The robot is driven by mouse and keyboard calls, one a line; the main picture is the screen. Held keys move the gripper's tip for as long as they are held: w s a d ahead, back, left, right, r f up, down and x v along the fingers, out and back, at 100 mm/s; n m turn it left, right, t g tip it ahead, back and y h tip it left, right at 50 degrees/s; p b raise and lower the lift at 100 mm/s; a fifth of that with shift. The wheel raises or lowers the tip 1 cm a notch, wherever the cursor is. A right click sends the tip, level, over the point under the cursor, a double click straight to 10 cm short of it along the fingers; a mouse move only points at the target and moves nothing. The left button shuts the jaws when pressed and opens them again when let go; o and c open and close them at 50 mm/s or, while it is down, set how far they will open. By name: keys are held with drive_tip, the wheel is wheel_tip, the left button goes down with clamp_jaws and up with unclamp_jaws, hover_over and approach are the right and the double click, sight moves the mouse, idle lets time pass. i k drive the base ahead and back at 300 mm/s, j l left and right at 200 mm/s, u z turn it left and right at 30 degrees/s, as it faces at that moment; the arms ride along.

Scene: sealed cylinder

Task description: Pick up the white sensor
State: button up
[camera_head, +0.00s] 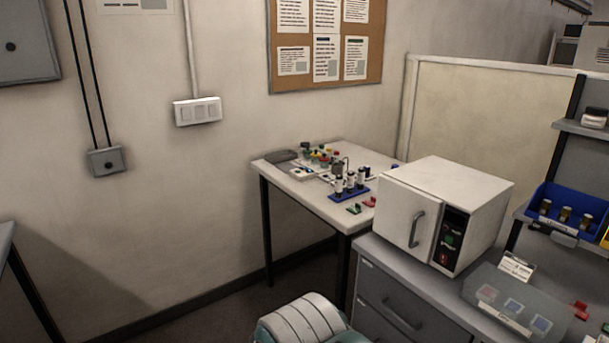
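A small white device with a dark spot (303,173) lies on the white table against the wall, near the table's left side. It may be the white sensor, but it is too small to tell. A thin dark cable or rod seems to run near it towards a small grey instrument (338,166). My gripper is not in view, so its state and what it holds do not show.
The table (325,204) also bears a blue rack (349,193) of dark vials, coloured-capped items (318,155), and green and red clips. A white oven-like box (433,210) on grey drawers stands in front to the right. A white ribbed rounded object (301,321) is at the bottom. Floor shows left.

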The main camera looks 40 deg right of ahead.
sight(350, 176)
drive_tip(key=i+j+z, duration=0.2)
drive_tip(key=i, duration=1.25)
drive_tip(key=i+z, duration=0.45)
drive_tip(key=i, duration=0.15)
drive_tip(key=i+j+z, duration=0.15)
drive_tip(key=i+z, duration=0.3)
drive_tip(key=i, duration=0.15)
drive_tip(key=i+z, duration=0.3)
drive_tip(key=z, duration=0.2)
drive_tip(key=i+z, duration=0.45)
drive_tip(key=i+j+z, duration=0.15)
drive_tip(key=z, duration=0.35)
drive_tip(key=j, duration=0.1)
